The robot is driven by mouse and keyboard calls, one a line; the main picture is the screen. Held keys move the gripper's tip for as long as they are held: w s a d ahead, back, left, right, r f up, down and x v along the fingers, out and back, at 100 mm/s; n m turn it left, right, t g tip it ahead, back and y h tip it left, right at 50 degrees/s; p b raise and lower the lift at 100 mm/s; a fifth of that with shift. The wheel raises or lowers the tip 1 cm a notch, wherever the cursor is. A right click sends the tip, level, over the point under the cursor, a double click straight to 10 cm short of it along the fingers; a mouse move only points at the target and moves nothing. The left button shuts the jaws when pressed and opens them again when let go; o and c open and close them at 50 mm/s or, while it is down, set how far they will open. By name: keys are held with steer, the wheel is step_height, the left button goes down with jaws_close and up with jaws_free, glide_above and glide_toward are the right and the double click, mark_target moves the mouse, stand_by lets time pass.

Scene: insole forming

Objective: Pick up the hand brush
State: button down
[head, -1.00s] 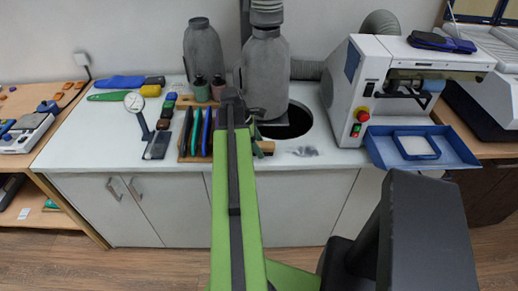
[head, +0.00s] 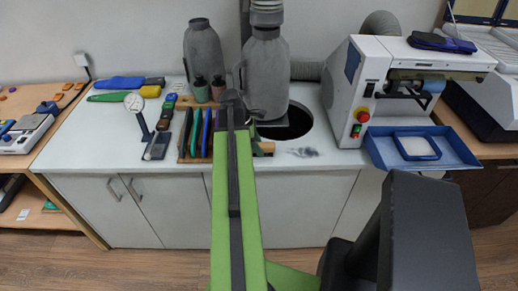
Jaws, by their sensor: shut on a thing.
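My green and black arm reaches over the white workbench (head: 90,155). Its end covers much of my gripper (head: 257,140), of which only dark parts show just right of the arm. My gripper is shut on what appears to be the hand brush (head: 266,148). Only a small light-brown wooden piece of the brush shows, near the bench's front edge and in front of the round black opening. Its bristles are hidden, and I cannot tell whether it touches the bench.
A rack of coloured-handled tools (head: 195,135) stands just left of the arm. Grey bottle-shaped vessels (head: 204,52) stand behind. The round black opening (head: 298,120) is right of the gripper. A white machine (head: 350,90) with a blue tray (head: 455,150) stands further right.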

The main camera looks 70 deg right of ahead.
mark_target(264, 145)
steer(key=shift+r, duration=0.1)
step_height(264, 145, up, 6)
steer(key=p, duration=0.5)
steer(key=shift+f+p, duration=0.25)
steer(key=shift+p, duration=0.1)
steer(key=s+a+r+p, duration=0.3)
steer(key=s+r+p, duration=0.2)
steer(key=s, duration=0.6)
steer(key=shift+r+p, duration=0.4)
steer(key=c, duration=1.6)
jaws_free()
steer(key=shift+a, duration=0.1)
jaws_close()
